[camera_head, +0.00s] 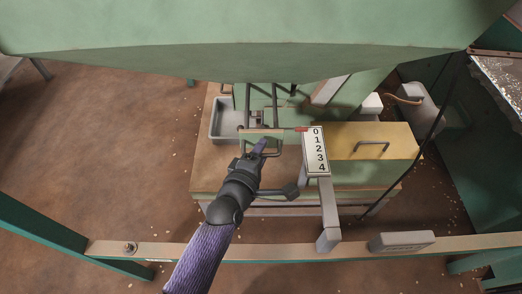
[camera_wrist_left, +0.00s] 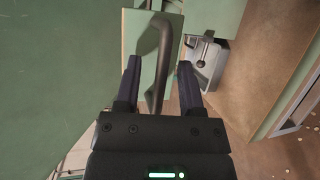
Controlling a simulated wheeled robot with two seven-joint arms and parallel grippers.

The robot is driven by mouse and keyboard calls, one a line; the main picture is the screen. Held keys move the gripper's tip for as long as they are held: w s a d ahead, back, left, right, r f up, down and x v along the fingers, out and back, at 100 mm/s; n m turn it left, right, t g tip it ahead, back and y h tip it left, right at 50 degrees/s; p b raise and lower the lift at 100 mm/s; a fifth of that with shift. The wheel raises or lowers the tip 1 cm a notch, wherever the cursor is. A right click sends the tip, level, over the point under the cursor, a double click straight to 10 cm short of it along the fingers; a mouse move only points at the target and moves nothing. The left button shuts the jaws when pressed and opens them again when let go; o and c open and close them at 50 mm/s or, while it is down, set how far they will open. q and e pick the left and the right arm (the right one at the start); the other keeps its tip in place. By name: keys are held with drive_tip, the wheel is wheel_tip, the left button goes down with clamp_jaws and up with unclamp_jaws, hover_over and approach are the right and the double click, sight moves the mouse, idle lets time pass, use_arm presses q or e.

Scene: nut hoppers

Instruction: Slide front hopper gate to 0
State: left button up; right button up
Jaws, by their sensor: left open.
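The front hopper gate (camera_head: 262,132) is a green plate under the big green hopper (camera_head: 240,58). A dark bar handle (camera_wrist_left: 157,62) stands out from the gate and shows in the left wrist view. The white scale plate (camera_head: 317,160), numbered 0 to 4, is right of the gate. A small red pointer (camera_head: 302,129) sits beside the 0. My left gripper (camera_head: 262,145) is at the handle. In the left wrist view, my left gripper (camera_wrist_left: 158,68) is open, one finger on each side of the handle, with gaps visible. My right gripper is not in view.
A grey tray (camera_head: 217,120) is left of the gate. A yellow-topped box (camera_head: 347,138) with a handle stands right of the scale. A rail (camera_head: 190,251) crosses the front, with a grey block (camera_head: 402,241) on it. Brown floor (camera_head: 90,150) is open at left.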

use_arm(q)
drive_tip(key=p+v, duration=0.5)
drive_tip(key=v, duration=0.4)
drive_tip(key=shift+s, duration=0.3)
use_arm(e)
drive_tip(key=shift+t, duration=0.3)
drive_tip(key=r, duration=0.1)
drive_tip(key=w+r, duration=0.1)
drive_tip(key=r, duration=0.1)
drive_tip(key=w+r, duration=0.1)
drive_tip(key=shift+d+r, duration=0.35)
use_arm(q)
drive_tip(key=shift+a+r, duration=0.1)
